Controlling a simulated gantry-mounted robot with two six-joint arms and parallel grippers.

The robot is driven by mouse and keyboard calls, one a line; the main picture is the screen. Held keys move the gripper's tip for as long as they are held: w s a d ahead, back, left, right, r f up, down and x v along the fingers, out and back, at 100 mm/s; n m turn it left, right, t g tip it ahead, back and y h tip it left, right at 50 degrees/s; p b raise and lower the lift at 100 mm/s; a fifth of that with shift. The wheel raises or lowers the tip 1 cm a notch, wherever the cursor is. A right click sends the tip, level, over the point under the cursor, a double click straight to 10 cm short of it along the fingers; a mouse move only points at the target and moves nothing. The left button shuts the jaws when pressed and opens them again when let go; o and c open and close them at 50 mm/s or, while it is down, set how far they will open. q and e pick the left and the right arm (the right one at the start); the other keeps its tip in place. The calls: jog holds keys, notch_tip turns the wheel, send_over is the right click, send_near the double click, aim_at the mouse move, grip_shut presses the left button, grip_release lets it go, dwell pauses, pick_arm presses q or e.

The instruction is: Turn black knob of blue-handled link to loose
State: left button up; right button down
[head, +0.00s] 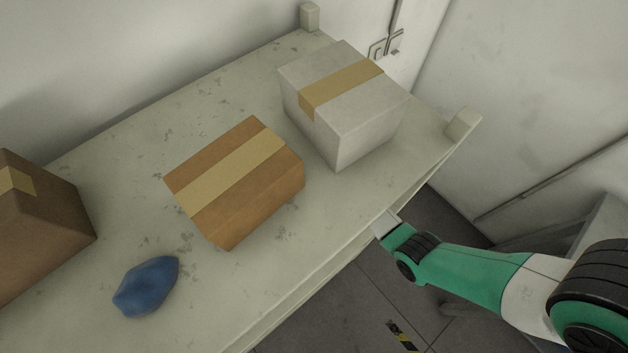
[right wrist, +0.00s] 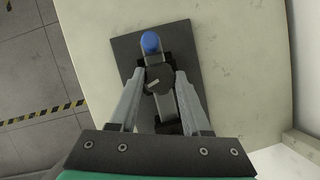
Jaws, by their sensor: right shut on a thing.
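The blue-handled link shows in the right wrist view, with a round blue handle end (right wrist: 150,42) and a grey bar on a dark plate (right wrist: 190,50). My right gripper (right wrist: 160,76) is shut on the black knob, one finger on each side. In the head view my right gripper (head: 386,222) is at the table's front edge, and the link and knob are not visible there. My left gripper is not in view.
On the worn pale table (head: 110,150) are a brown taped box (head: 235,185), a white taped box (head: 350,115), another brown box (head: 40,220) at the left and a blue lump (head: 147,287). Dark floor tiles (head: 320,310) with hazard tape lie beyond the front edge.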

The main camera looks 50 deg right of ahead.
jog(key=n+g, duration=0.1)
jog(key=n, duration=0.1)
jog(key=n+b, duration=0.1)
jog(key=n, duration=0.1)
jog(key=shift+w+n+g+y, duration=0.15)
jog(key=shift+n+g+y, duration=0.15)
jog(key=shift+g+y, duration=0.1)
jog(key=n+g+b, duration=0.1)
jog(key=n, duration=0.1)
jog(key=n+b, duration=0.1)
jog(key=n, duration=0.1)
jog(key=shift+w+f+n+g+b, duration=0.1)
jog(key=shift+f+n+g+b, duration=0.05)
jog(key=shift+n+g+b, duration=0.2)
jog(key=n+g+b, duration=0.1)
jog(key=n+b, duration=0.2)
jog(key=b, duration=0.2)
jog(key=shift+w+f+h, duration=0.1)
jog(key=shift+f+h, duration=0.05)
jog(key=shift+h, duration=0.25)
jog(key=shift+r+n+g+b, duration=0.25)
jog(key=shift+n+g+b, duration=0.1)
jog(key=shift+n+b, duration=0.4)
jog(key=shift+c, duration=1.8)
grip_release()
jog(key=shift+r, duration=0.1)
